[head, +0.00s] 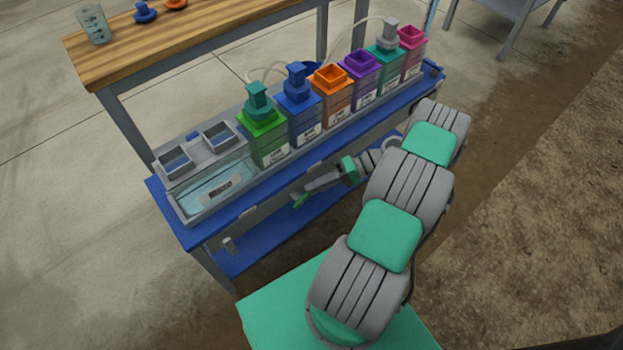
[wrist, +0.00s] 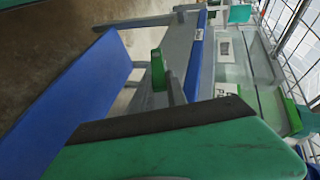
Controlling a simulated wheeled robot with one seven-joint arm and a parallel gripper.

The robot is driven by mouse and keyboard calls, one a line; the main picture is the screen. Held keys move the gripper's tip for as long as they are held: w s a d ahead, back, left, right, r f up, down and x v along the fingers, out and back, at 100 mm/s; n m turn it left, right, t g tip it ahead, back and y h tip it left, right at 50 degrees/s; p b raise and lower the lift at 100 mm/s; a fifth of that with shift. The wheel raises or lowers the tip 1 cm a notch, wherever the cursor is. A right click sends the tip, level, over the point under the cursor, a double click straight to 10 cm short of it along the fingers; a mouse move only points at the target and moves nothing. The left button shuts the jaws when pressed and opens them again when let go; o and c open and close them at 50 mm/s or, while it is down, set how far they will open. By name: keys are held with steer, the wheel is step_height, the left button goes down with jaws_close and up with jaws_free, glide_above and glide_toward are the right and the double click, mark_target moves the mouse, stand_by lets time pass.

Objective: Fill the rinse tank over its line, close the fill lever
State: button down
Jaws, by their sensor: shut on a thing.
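The rinse tank (head: 212,190) is the clear-fronted box at the left end of the blue rack, with pale water behind its label. I cannot make out its fill line or the exact water level. My gripper (head: 305,192) is in front of the rack, below the coloured tanks. In the wrist view its grey fingers (wrist: 160,88) are shut around a small green piece (wrist: 157,68), which looks like the fill lever's handle. Its green end also shows in the head view (head: 299,201). How it joins the rack is hidden.
Several coloured tanks, including a green one (head: 263,137) and an orange one (head: 332,95), stand right of the rinse tank. A grey fitting (head: 229,245) juts from the rack's front at left. A wooden bench (head: 190,32) stands behind. A blue lower shelf (wrist: 85,105) lies beneath.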

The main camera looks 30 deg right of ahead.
stand_by(0.3)
steer(key=c, duration=1.3)
jaws_free()
steer(key=shift+r, duration=0.25)
step_height(320, 180, up, 3)
steer(key=shift+r+p, duration=0.2)
steer(key=shift+p, duration=0.95)
steer(key=s+a+r+p, duration=0.1)
steer(key=s+r, duration=0.2)
steer(key=s, duration=0.1)
steer(key=s+a+r+p, duration=0.1)
steer(key=s+a+r, duration=0.1)
steer(key=s+r, duration=0.1)
steer(key=s+a+r+p, duration=0.1)
steer(key=s+r, duration=0.2)
steer(key=s, duration=0.3)
steer(key=shift+s+a, duration=0.1)
steer(key=shift+a, duration=0.25)
steer(key=shift+c, duration=0.3)
